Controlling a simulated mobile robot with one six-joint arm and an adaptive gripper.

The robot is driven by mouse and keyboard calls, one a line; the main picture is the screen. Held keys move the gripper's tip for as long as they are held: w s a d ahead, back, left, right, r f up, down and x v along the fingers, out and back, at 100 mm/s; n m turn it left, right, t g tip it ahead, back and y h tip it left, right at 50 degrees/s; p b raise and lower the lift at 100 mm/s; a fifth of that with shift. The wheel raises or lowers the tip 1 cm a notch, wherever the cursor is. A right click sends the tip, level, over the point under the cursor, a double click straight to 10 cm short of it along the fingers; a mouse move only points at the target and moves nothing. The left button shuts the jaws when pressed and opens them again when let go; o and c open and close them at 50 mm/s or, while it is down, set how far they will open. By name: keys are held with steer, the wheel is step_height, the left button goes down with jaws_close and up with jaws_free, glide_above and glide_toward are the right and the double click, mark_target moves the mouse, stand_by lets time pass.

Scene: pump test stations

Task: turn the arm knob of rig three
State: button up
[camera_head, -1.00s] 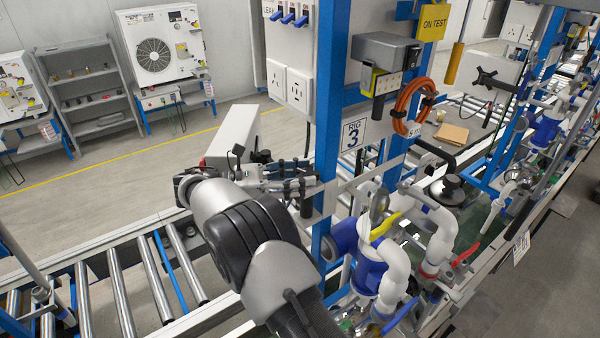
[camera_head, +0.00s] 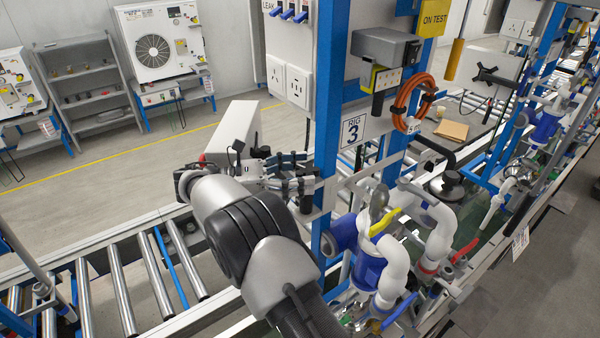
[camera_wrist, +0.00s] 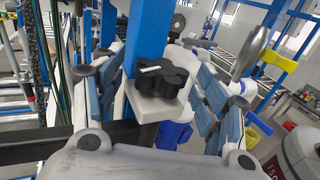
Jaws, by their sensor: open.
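The arm knob (camera_wrist: 160,84) is a black lobed knob with a white mark on top. In the wrist view it sits on a pale grey block in front of a blue post. My gripper (camera_wrist: 150,58) is open, with one blue-padded finger on each side of the knob. Gaps show between the pads and the knob, and the knob is not gripped. In the head view my gripper (camera_head: 308,172) reaches to the blue post of rig three, below and left of its "RIG 3" sign (camera_head: 353,130). I cannot make out the knob clearly there.
White pipes (camera_head: 395,265) with blue pump parts and a yellow lever stand just right of my arm. A switch panel (camera_head: 290,60) is above the gripper. An orange hose coil (camera_head: 412,103) hangs at upper right. A roller conveyor (camera_head: 118,290) runs at lower left.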

steer(key=shift+f+n+t+b, duration=0.1)
steer(key=shift+n+t+b, duration=0.2)
steer(key=shift+t+b, duration=0.25)
